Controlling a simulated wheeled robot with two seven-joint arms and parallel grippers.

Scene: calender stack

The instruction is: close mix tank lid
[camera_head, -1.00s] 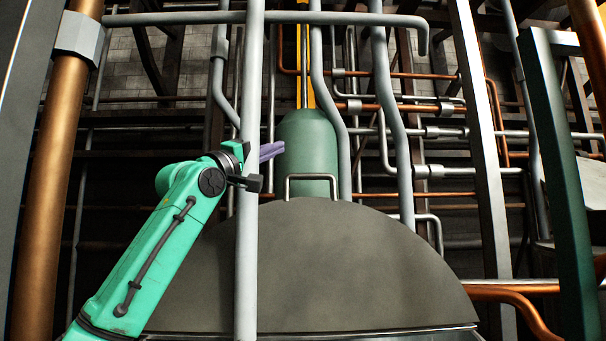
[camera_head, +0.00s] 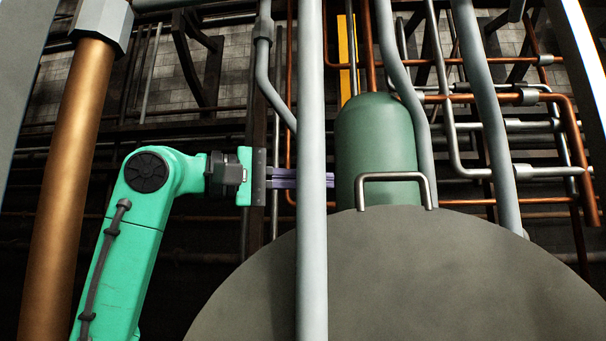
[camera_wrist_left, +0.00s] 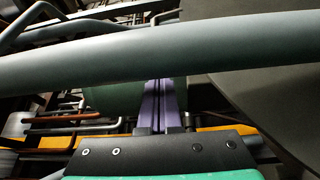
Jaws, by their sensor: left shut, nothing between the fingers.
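The mix tank lid (camera_head: 420,275) is a large round grey-brown plate, raised and facing me in the head view. A grey bar handle (camera_head: 393,178) stands at its top edge. My left gripper (camera_head: 331,180) has purple fingers, shut and empty. The fingers point right, passing behind a grey vertical pipe, with their tips just left of the handle and apart from it. In the left wrist view the shut fingers (camera_wrist_left: 161,85) reach under a grey pipe, and the lid (camera_wrist_left: 275,100) shows at the right. My right gripper is not in view.
The grey vertical pipe (camera_head: 311,240) crosses in front of the lid and my left gripper's fingers. A green cylinder (camera_head: 375,135) stands behind the handle. A thick copper pipe (camera_head: 70,190) is at left. Several grey and copper pipes fill the right background.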

